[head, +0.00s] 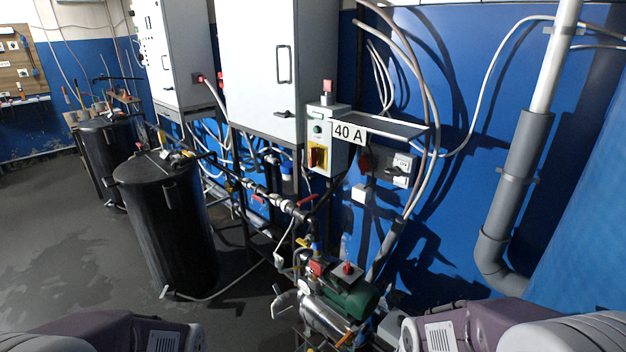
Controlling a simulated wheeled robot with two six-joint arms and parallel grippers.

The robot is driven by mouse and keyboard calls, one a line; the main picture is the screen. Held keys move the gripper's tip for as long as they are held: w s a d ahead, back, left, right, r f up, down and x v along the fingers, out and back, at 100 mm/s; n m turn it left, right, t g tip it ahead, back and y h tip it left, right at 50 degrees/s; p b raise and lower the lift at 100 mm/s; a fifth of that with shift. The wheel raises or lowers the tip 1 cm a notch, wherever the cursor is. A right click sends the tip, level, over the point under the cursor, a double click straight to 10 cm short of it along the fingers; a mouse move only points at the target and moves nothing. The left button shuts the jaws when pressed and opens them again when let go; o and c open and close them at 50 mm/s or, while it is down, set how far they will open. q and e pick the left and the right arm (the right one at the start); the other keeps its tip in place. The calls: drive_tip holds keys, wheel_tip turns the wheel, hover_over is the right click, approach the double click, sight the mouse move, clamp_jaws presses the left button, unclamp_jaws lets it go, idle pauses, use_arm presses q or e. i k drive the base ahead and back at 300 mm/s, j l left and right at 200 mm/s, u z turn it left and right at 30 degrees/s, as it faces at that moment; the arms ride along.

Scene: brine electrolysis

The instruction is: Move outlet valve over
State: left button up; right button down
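Several valves show, and I cannot tell which one is the outlet valve. A red-handled valve (307,201) sits on the dark pipe run in the middle, above the pump. Small yellow fittings (187,153) sit on top of the near black tank. An orange handle (345,339) shows low by the pump. Only parts of my arms show at the bottom left and bottom right edges. Neither gripper is in view, and nothing is seen touching the valves.
The green and steel pump (348,298) stands at the bottom middle. A black tank (172,225) is left, with another (98,165) behind it. White cabinets (262,65), a control box labelled 40 A (326,138), loose cables and a grey pipe (520,170) surround it. The left floor is clear.

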sight(301, 202)
drive_tip(key=i, duration=0.25)
drive_tip(key=i+u, duration=0.15)
drive_tip(key=i, duration=0.3)
drive_tip(key=i+l+u, duration=0.2)
drive_tip(key=i, duration=0.25)
